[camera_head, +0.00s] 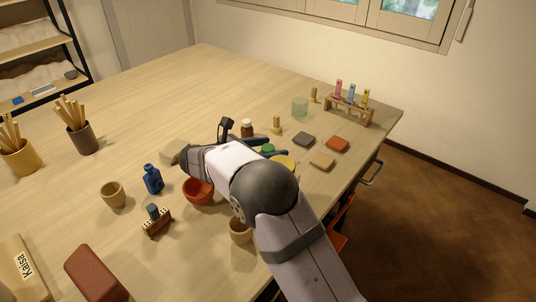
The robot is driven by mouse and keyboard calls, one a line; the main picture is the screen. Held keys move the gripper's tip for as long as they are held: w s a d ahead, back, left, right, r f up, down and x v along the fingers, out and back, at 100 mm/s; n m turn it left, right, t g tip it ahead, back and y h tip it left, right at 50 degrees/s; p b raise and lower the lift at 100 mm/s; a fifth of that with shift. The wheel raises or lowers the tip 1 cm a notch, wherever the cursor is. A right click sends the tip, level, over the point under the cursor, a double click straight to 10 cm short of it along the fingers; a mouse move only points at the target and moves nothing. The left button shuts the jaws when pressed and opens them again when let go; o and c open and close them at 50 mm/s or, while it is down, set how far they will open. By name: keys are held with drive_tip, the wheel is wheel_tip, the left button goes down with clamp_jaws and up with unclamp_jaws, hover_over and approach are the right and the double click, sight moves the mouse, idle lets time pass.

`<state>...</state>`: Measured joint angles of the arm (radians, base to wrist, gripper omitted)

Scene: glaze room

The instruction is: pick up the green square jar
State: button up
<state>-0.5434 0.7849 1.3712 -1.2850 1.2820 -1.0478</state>
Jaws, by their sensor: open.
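A small green thing (268,148) shows between the dark fingers of my gripper (275,146), at the middle of the table. It looks like the green jar, but my gripper and wrist hide most of it, so I cannot tell its square shape. My gripper is open, with one finger on the far side of the green thing and one on the near side. I cannot tell whether either finger touches it.
A brown bottle with a white cap (247,128) stands just behind my gripper. A yellow round thing (284,162) lies close in front, partly hidden. Flat tiles, including an orange one (337,144), lie to the right. A pale green glass (300,106) stands behind.

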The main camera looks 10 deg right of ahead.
drive_tip(key=shift+p+x, duration=0.3)
drive_tip(key=shift+x, duration=1.4)
drive_tip(key=shift+s, duration=0.1)
drive_tip(key=c, duration=1.3)
drive_tip(key=shift+r, duration=0.1)
wheel_tip(320, 180, up, 10)
drive_tip(key=shift+b, duration=0.45)
